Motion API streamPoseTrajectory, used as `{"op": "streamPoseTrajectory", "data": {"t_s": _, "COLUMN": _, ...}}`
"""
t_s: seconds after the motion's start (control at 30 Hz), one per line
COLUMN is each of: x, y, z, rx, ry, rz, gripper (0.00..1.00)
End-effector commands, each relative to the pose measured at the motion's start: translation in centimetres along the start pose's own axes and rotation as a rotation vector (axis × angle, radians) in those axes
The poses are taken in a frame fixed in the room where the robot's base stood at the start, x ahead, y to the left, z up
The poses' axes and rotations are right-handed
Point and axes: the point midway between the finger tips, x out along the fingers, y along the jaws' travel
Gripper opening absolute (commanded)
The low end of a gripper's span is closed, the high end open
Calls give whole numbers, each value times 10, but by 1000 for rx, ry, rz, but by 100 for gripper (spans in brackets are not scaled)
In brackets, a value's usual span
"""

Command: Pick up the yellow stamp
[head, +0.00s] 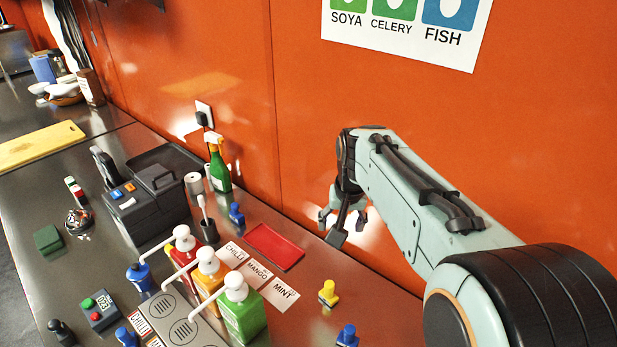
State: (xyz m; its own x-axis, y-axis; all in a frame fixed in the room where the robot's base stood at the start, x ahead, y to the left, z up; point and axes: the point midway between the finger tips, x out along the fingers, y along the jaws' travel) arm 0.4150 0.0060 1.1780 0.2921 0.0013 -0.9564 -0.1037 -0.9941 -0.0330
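The yellow stamp (328,293) stands upright on the metal counter, right of the MINT card and near the front right of the view. My gripper (342,222) hangs above the back of the counter, in front of the orange wall. It is higher than the stamp and apart from it. Its fingers are spread and nothing shows between them. The stamp is in full view.
Blue stamps stand at the front (347,336) and farther back (237,213). A red tray (274,246) and the MINT card (279,294) lie left of the yellow stamp. Pump bottles, including a green one (243,312), stand farther left. Bare counter surrounds the yellow stamp.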

Motion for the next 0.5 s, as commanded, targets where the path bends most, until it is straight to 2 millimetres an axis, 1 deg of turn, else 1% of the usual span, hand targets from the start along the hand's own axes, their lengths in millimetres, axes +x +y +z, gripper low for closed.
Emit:
{"op": "streamPoseTrajectory", "data": {"t_s": 0.03, "x": 30, "y": -2, "z": -13, "rx": 6, "ry": -32, "rz": 6, "gripper": 57}}
{"op": "streamPoseTrajectory", "data": {"t_s": 0.07, "x": 47, "y": -3, "z": -18, "rx": 9, "ry": -49, "rz": 8, "gripper": 57}}
{"op": "streamPoseTrajectory", "data": {"t_s": 0.1, "x": 69, "y": -4, "z": -23, "rx": 12, "ry": -72, "rz": 12, "gripper": 57}}
{"op": "streamPoseTrajectory", "data": {"t_s": 0.17, "x": 101, "y": -5, "z": -24, "rx": 14, "ry": -116, "rz": 17, "gripper": 57}}
{"op": "streamPoseTrajectory", "data": {"t_s": 0.2, "x": 120, "y": -5, "z": -21, "rx": 14, "ry": -148, "rz": 21, "gripper": 57}}
{"op": "streamPoseTrajectory", "data": {"t_s": 0.23, "x": 133, "y": -5, "z": -17, "rx": 14, "ry": -170, "rz": 23, "gripper": 57}}
{"op": "streamPoseTrajectory", "data": {"t_s": 0.3, "x": 159, "y": -5, "z": -5, "rx": 13, "ry": -225, "rz": 28, "gripper": 57}}
{"op": "streamPoseTrajectory", "data": {"t_s": 0.33, "x": 167, "y": -4, "z": 0, "rx": 12, "ry": -245, "rz": 30, "gripper": 57}}
{"op": "streamPoseTrajectory", "data": {"t_s": 0.4, "x": 181, "y": -4, "z": 10, "rx": 12, "ry": -280, "rz": 33, "gripper": 57}}
{"op": "streamPoseTrajectory", "data": {"t_s": 0.5, "x": 193, "y": -3, "z": 17, "rx": 11, "ry": -297, "rz": 36, "gripper": 57}}
